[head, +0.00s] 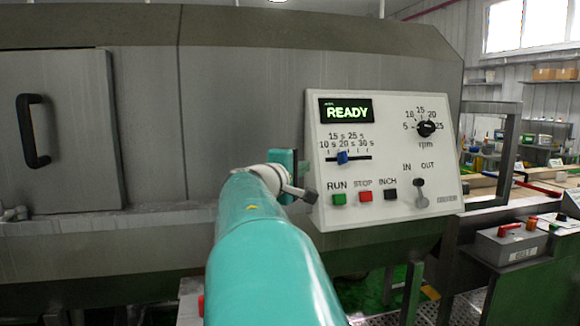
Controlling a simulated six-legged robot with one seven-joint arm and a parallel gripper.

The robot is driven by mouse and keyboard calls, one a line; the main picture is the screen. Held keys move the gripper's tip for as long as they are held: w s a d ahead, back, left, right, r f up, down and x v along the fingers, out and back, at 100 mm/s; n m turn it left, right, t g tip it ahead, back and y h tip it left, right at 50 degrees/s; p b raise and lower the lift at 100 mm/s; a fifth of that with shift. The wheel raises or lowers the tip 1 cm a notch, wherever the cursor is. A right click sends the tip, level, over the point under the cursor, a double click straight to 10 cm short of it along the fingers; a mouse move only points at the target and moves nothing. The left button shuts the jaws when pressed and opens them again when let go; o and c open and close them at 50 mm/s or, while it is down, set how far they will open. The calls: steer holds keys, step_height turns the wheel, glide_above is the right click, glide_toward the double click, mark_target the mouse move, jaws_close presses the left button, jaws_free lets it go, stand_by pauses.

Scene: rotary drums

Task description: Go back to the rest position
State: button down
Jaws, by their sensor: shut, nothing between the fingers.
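My teal arm reaches forward from the bottom middle. My gripper (309,196) is small and dark at its far end, shut and empty, at the lower left edge of the white control panel (385,210). I cannot tell whether it touches the panel. The panel's display (346,111) reads READY. Below it is a blue slider knob (342,157), near the 15 to 20 s marks. The green RUN (339,199), red STOP (365,197) and black INCH (390,194) buttons sit along the bottom. A black rpm dial (427,129) and an IN/OUT lever (420,192) are at right.
The large grey drum housing (240,130) fills the space behind the arm, with a closed door and black handle (33,131) at left. At right are a grey box with a red handle (510,244) and a conveyor-like bench (490,190). Shelves stand farther back.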

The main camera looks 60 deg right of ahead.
steer(key=shift+a, duration=0.2)
steer(key=w+a+f+t+y, duration=0.2)
steer(key=w+a+f+y, duration=0.15)
steer(key=a+f, duration=0.65)
steer(key=w+a+f+t+y, duration=0.25)
steer(key=a+f+y, duration=0.35)
steer(key=a, duration=0.8)
steer(key=s+a+f+y, duration=0.2)
steer(key=a+f, duration=0.2)
steer(key=a, duration=0.4)
steer(key=s+a+f+y, duration=0.2)
steer(key=a+f, duration=0.3)
steer(key=a, duration=0.3)
steer(key=s+a+f+t+y, duration=0.1)
steer(key=s+a+f+y, duration=0.1)
steer(key=a+f+y, duration=0.2)
steer(key=a, duration=0.3)
steer(key=shift+a+f, duration=0.25)
steer(key=shift+a, duration=0.15)
steer(key=shift+d+y, duration=0.25)
